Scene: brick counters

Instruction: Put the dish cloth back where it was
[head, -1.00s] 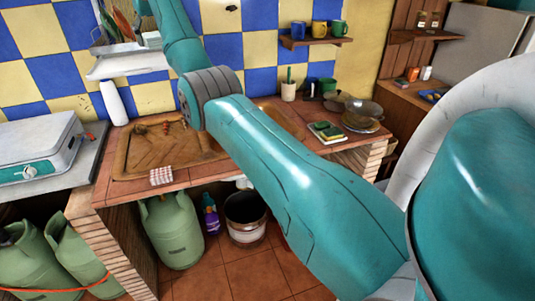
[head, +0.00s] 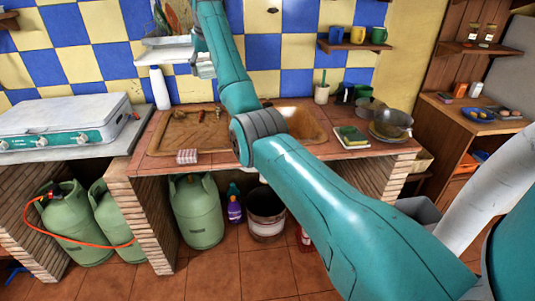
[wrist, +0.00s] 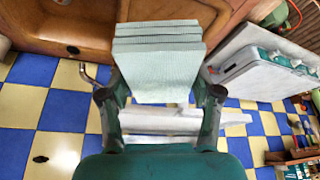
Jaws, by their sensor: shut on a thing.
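My gripper (wrist: 160,97) is shut on a pale green-white folded cloth, which I take to be the dish cloth (wrist: 160,70). In the wrist view the cloth sits between the two dark fingers, its layered folds stacked at the far end. The tiled wall and a white shelf (wrist: 170,121) show behind it. In the head view my arm reaches across the sink towards the wall shelf (head: 188,69); I cannot make out the fingers or the held cloth clearly there.
The brown sink (head: 185,140) lies below my arm. A white stove (head: 65,118) stands left, a white bottle (head: 160,88) beside the shelf. Sponges (head: 351,136) and pans (head: 391,124) stand right.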

